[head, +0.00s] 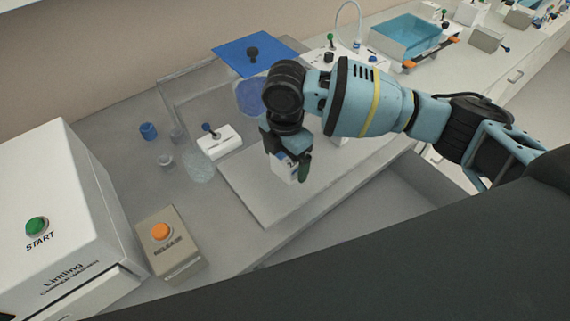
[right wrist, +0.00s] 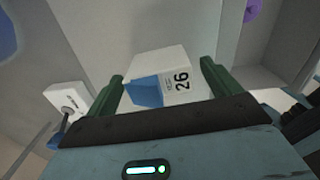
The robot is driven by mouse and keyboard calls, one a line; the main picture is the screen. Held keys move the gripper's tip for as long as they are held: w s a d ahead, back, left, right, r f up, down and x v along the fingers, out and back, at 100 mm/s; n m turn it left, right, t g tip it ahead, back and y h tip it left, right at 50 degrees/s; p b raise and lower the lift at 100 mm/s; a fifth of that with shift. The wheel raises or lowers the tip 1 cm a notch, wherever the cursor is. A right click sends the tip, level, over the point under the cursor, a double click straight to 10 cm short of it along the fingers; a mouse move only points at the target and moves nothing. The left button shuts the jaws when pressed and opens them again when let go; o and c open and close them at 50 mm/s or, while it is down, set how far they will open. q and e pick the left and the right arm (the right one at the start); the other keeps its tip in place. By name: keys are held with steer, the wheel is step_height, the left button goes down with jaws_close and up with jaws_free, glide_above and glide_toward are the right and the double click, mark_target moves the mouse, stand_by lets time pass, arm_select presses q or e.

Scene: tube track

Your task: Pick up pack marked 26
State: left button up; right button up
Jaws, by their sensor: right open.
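The pack marked 26 (right wrist: 172,78) is a small white box with a blue patch and a black "26". In the right wrist view it stands between the two green fingers of my right gripper (right wrist: 163,82), which is open. In the head view the pack (head: 285,170) stands on the pale board, partly hidden by my right gripper (head: 287,165), which points down over it. I cannot tell whether a finger touches it. My left gripper does not show.
A RELEASE box with an orange button (head: 164,240) and a white START machine (head: 60,220) are nearer. A blue panel (head: 240,57) lies behind.

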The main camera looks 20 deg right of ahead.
steer(key=shift+f, duration=0.25)
steer(key=shift+c, duration=0.4)
steer(key=c, duration=1)
steer(key=shift+r, duration=0.1)
step_height(320, 180, up, 10)
steer(key=shift+f, duration=0.1)
